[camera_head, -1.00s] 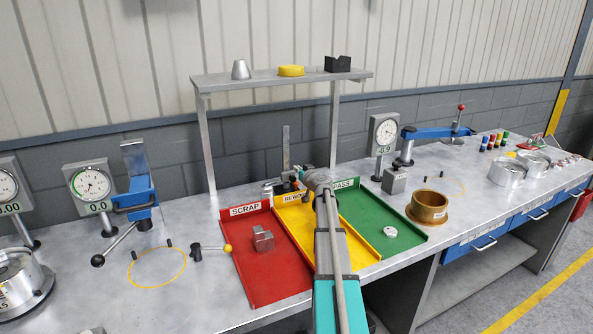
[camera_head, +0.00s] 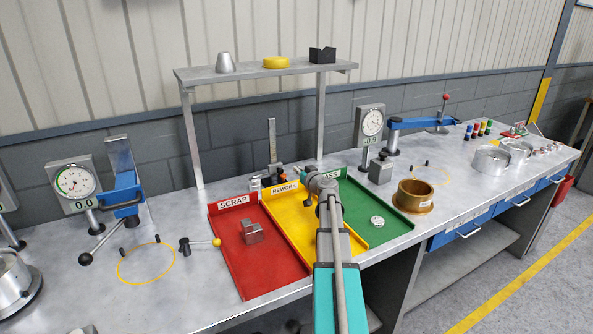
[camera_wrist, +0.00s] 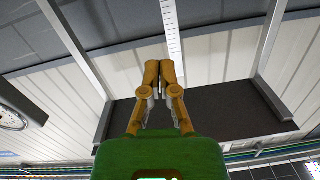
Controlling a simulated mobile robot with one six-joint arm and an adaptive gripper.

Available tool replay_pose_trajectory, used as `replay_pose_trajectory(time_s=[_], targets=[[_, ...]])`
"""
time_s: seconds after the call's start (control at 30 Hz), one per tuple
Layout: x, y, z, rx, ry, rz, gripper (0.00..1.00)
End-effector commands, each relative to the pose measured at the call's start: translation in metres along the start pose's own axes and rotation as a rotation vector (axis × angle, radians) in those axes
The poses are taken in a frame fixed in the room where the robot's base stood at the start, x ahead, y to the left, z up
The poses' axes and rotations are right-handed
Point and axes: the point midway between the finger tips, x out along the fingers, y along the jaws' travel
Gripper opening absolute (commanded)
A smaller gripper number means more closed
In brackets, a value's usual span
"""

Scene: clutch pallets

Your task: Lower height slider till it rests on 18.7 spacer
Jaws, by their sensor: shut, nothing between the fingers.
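The height gauge's upright scale (camera_head: 272,142) stands behind the yellow tray in the head view. Its lower part, with the slider (camera_head: 272,174), is small and partly covered by my arm's end, so the slider's exact height is unclear. I cannot make out the 18.7 spacer or whether the slider touches anything. In the wrist view the white graduated scale (camera_wrist: 172,35) rises just beyond my fingertips. My gripper (camera_wrist: 164,68) is shut and empty, its fingers together near the scale; contact with it cannot be told.
The red SCRAP tray (camera_head: 278,283), yellow REWORK tray (camera_head: 292,226) and green PASS tray (camera_head: 355,207) lie in front of the gauge. A raised shelf (camera_head: 215,77) spans above it. A brass ring (camera_head: 413,197) and dial gauge (camera_head: 370,127) stand to the right.

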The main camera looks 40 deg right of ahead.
Motion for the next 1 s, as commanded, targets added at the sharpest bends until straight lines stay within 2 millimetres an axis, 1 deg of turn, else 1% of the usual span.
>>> replay_pose_trajectory(time_s=[0.07, 0.1, 0.27, 0.4, 0.47, 0.5, 0.67, 1.0], targets=[[0.0, 0.0, 0.0, 0.0, 0.0, 0.0, 0.0], [0.0, 0.0, 0.0, 0.0, 0.0, 0.0, 0.04], [0.0, -0.001, 0.001, 0.016, 0.0, 0.0, 0.33], [0.0, -0.001, 0.003, 0.084, 0.002, 0.0, 0.59], [0.0, -0.001, 0.004, 0.132, 0.004, 0.0, 0.71], [0.0, -0.001, 0.006, 0.171, 0.005, 0.0, 0.73], [-0.001, -0.002, 0.011, 0.371, 0.01, 0.0, 0.73], [-0.002, -0.003, 0.022, 0.861, 0.023, -0.004, 0.73]])
